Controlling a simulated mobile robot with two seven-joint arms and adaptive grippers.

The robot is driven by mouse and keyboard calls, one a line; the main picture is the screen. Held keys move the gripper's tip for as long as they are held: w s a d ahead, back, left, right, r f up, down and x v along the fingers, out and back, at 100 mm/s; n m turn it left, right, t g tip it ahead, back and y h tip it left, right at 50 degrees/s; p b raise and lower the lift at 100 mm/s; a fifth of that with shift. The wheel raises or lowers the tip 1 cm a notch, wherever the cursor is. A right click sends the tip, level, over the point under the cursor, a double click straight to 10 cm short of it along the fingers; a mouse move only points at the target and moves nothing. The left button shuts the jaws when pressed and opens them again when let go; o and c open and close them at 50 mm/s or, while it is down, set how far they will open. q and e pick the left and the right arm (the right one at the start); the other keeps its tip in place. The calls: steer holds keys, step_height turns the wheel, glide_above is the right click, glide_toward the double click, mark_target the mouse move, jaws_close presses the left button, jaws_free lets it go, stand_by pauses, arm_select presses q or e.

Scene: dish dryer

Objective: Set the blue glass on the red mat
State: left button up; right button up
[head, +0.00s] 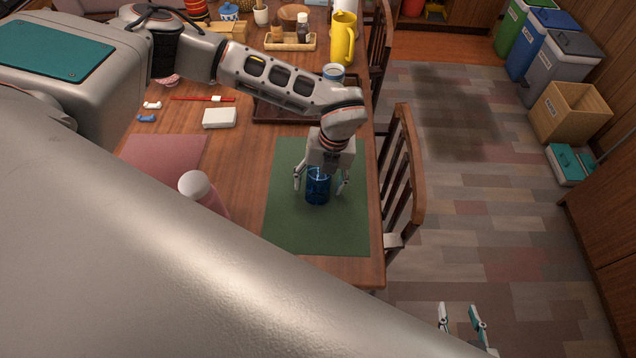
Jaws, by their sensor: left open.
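The blue glass (318,188) stands upright on the green mat (318,230), near the table's right edge. My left gripper (320,190) is above and around it, with its open fingers on either side of the glass; gaps show between the fingers and the glass. The red mat (160,158) lies on the table to the left of the green mat; its lower part is hidden by my own body. My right gripper (462,312) is at the bottom right over the floor, its fingers apart and empty.
A white box (219,118), a red toothbrush-like stick (203,99) and a dark tray (280,112) lie behind. A yellow pitcher (342,38) stands farther back. A wooden chair (405,180) stands at the table's right edge.

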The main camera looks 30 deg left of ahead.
mark_target(319, 179)
arm_select(q)
steer(key=c, duration=1.4)
steer(key=shift+c, duration=0.2)
steer(key=shift+r, duration=0.2)
step_height(319, 179, up, 20)
steer(key=shift+f, duration=0.15)
